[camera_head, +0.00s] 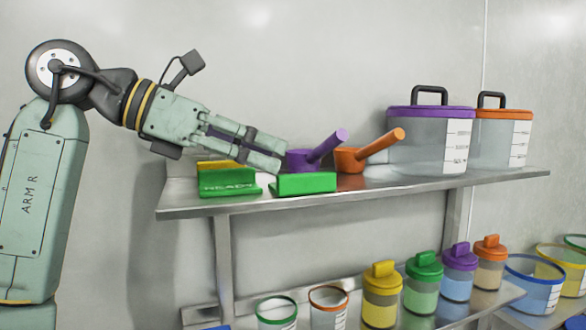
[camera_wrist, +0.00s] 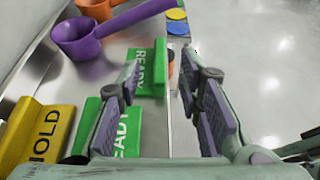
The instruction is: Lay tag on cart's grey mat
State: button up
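Two green READY tags lie on the upper shelf in the head view, one at left (camera_head: 228,184) and one at right (camera_head: 306,183). In the wrist view the farther one (camera_wrist: 147,72) appears between my fingertips, its raised edge toward the right finger. The nearer green one (camera_wrist: 127,132) is partly hidden by the left finger. A yellow HOLD tag (camera_wrist: 38,135) lies left of them, mostly hidden in the head view (camera_head: 218,164). My gripper (camera_wrist: 160,72) is open and empty, its fingertips just above the right green tag in the head view (camera_head: 280,162). I cannot identify the cart or its grey mat.
A purple scoop (camera_head: 302,158) and an orange scoop (camera_head: 350,158) sit right of the tags. Lidded clear bins (camera_head: 428,150) stand farther right on the shelf (camera_head: 400,186). Several lidded jars (camera_head: 420,295) and open tubs stand below. Open floor shows right of my gripper in the wrist view.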

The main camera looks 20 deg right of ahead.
jog(key=shift+v, duration=1.95)
